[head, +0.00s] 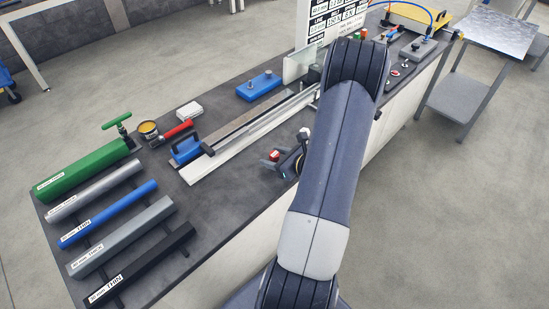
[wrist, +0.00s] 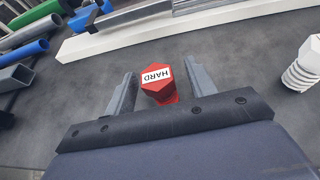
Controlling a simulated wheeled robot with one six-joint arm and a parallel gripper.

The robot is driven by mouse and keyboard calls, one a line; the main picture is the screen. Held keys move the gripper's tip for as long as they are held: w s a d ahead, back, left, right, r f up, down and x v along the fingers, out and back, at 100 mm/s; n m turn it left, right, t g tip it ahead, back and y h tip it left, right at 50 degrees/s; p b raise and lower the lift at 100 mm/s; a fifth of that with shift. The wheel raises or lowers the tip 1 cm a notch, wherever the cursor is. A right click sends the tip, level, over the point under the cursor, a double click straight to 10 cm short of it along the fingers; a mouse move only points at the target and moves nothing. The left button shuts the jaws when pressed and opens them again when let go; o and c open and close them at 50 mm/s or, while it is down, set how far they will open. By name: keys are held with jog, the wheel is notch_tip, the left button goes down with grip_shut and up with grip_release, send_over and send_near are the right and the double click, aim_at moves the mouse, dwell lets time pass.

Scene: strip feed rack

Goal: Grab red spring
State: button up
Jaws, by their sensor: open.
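The red spring (wrist: 160,93) stands on the dark bench top, with a red hexagonal cap labelled HARD. It is also visible, small, in the head view (head: 275,155). My gripper (wrist: 163,73) is open, with one grey finger on each side of the red spring. Gaps show between the spring and both fingers in the wrist view. The spring's lower part is hidden behind the gripper body. In the head view my gripper (head: 270,158) is low over the bench near its front edge.
A white-capped spring (wrist: 303,67) stands to the right of my gripper. A long white rail (wrist: 160,27) lies beyond it. Labelled bars, including a green one (head: 85,172), lie at the bench's left. Bare bench surrounds the red spring.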

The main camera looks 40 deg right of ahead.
jog(key=shift+c, duration=0.2)
jog(key=c, duration=1)
jog(key=shift+c, duration=0.2)
